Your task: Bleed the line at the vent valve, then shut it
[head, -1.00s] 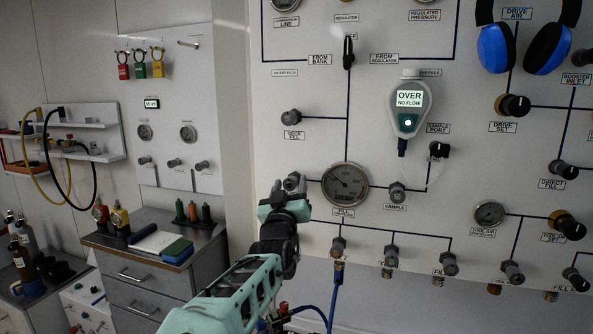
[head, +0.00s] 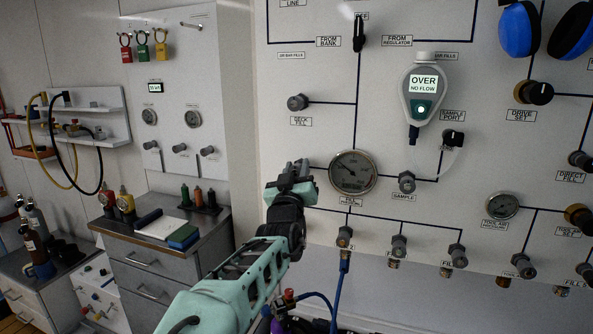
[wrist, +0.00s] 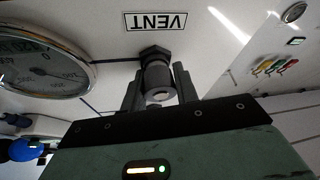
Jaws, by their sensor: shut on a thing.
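The vent valve knob (wrist: 159,82) is a dark grey cylinder below the VENT label (wrist: 156,21) in the wrist view. My gripper (wrist: 160,92) has one finger on each side of the knob and is shut on it. In the head view my gripper (head: 291,172) is at the panel, left of the round line gauge (head: 353,172), and hides most of the vent valve. The gauge also shows in the wrist view (wrist: 42,50); its exact reading is too small to tell.
An analyser (head: 423,92) on the panel reads OVER, NO FLOW. The deck fill knob (head: 297,102) is above my gripper and the sample knob (head: 406,182) to the right. A blue hose (head: 341,290) hangs below the panel. A drawer cabinet (head: 150,255) stands at left.

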